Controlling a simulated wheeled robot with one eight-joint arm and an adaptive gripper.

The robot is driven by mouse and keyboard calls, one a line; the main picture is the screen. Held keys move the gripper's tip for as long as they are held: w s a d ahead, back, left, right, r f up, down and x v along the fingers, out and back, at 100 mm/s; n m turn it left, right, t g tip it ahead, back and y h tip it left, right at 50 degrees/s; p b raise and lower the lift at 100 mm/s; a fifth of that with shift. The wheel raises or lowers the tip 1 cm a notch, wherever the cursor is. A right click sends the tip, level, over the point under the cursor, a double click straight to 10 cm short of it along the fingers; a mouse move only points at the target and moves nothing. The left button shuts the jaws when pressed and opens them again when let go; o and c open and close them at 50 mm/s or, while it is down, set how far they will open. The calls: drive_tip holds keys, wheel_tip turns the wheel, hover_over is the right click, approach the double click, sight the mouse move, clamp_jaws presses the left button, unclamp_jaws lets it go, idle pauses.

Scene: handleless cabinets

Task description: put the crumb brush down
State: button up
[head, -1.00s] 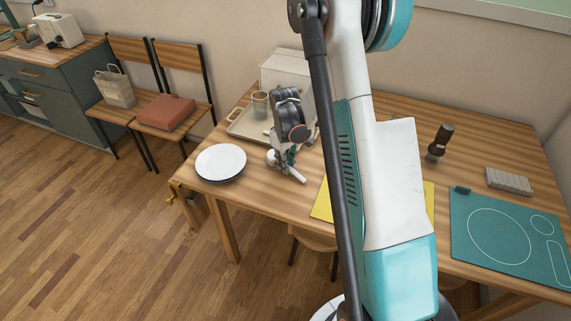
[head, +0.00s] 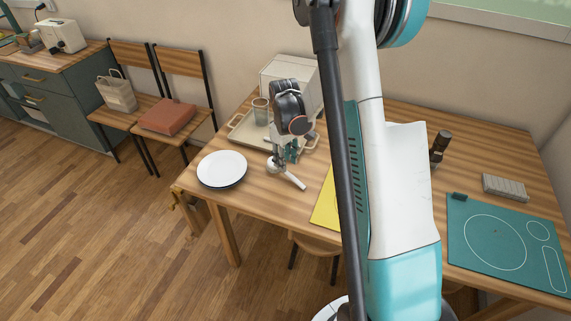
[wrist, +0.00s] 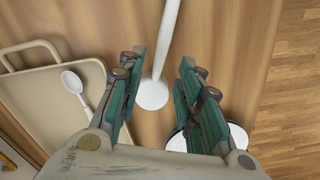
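A white long-handled thing with a round end, which I take to be the crumb brush (head: 292,180), lies on the wooden table (head: 262,192) between the plate and the yellow mat. In the wrist view, its round end and handle (wrist: 153,93) show between my fingers. My gripper (head: 286,158) is just above its round end. In the wrist view, the fingers (wrist: 162,62) are spread apart with a gap on both sides of the handle. They hold nothing.
A white plate (head: 221,169) is to the left. A tray (head: 241,130) with a glass (head: 261,111) stands behind; a white spoon (wrist: 73,83) shows there. A yellow mat (head: 325,207) is to the right, a teal mat (head: 462,246) further right. A dark upright object (head: 440,145) stands behind.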

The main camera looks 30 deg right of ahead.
wheel_tip(320, 180, up, 7)
drive_tip(key=p, duration=0.2)
drive_tip(key=shift+f, duration=0.15)
idle(0.3)
